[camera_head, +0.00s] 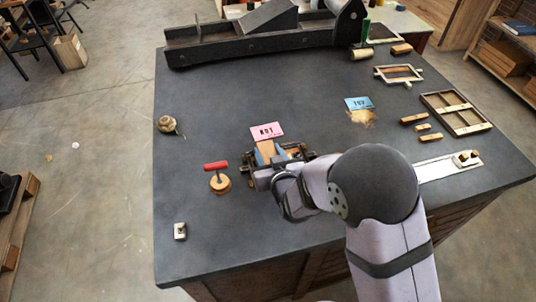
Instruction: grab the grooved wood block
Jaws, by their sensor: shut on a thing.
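My gripper (276,158) is over the dark table, just below a pink card. Its dark jaws are shut on a tan wood piece, which I take to be the grooved wood block (265,147). Only the far end of the block shows, and its groove cannot be made out. The jaws and my wrist hide the rest. I cannot tell whether the block touches the table. A little blue shows beside it, between the dark gripper parts.
The pink card (267,132) lies just beyond my gripper. A blue card (358,103), small wood blocks (413,119) and a wooden frame (470,122) lie to the right. The left table area is mostly clear.

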